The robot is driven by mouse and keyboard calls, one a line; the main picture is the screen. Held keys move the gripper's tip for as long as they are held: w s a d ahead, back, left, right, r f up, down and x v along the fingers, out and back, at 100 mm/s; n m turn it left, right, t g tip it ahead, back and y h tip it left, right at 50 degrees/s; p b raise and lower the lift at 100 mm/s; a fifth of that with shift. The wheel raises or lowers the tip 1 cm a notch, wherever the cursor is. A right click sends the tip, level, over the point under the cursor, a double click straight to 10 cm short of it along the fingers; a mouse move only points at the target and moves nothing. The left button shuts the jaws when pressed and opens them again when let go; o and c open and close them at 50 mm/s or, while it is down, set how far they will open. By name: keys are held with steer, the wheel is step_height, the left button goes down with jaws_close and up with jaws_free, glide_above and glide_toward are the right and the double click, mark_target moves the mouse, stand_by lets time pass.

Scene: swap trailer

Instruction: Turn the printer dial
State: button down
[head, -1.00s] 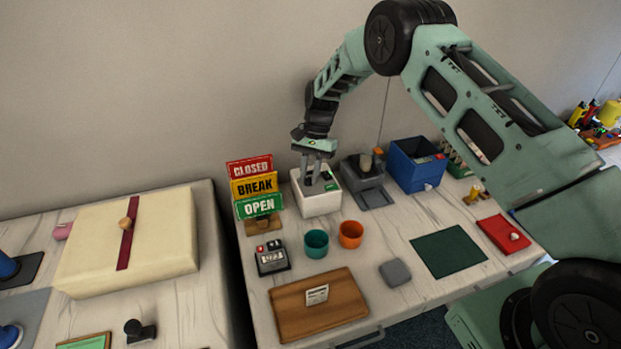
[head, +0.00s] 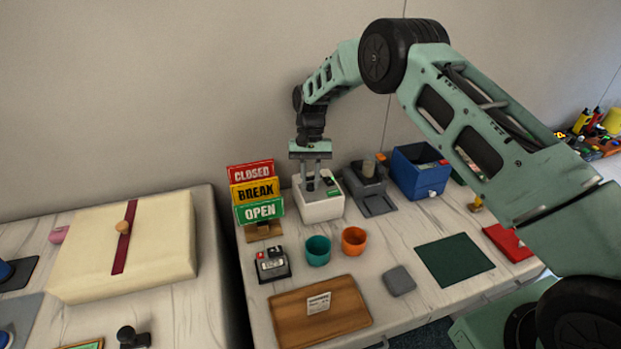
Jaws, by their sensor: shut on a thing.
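The printer (head: 320,209) is a small white box near the back of the right-hand table, with a dark top panel and a green mark at its front. My gripper (head: 312,186) points straight down over the printer's top, its fingers reaching the dark panel. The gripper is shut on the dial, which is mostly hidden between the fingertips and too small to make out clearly.
A stack of CLOSED, BREAK and OPEN signs (head: 255,192) stands close on the left. A dark grey machine (head: 371,190) and a blue bin (head: 419,172) stand on the right. Teal (head: 318,251) and orange (head: 354,241) cups stand in front. A wooden board (head: 290,318) lies nearer.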

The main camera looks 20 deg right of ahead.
steer(key=c, duration=1.3)
jaws_free()
steer(key=shift+r, duration=0.1)
step_height(320, 180, up, 10)
steer(key=shift+f+b, duration=0.1)
steer(key=shift+b, duration=0.9)
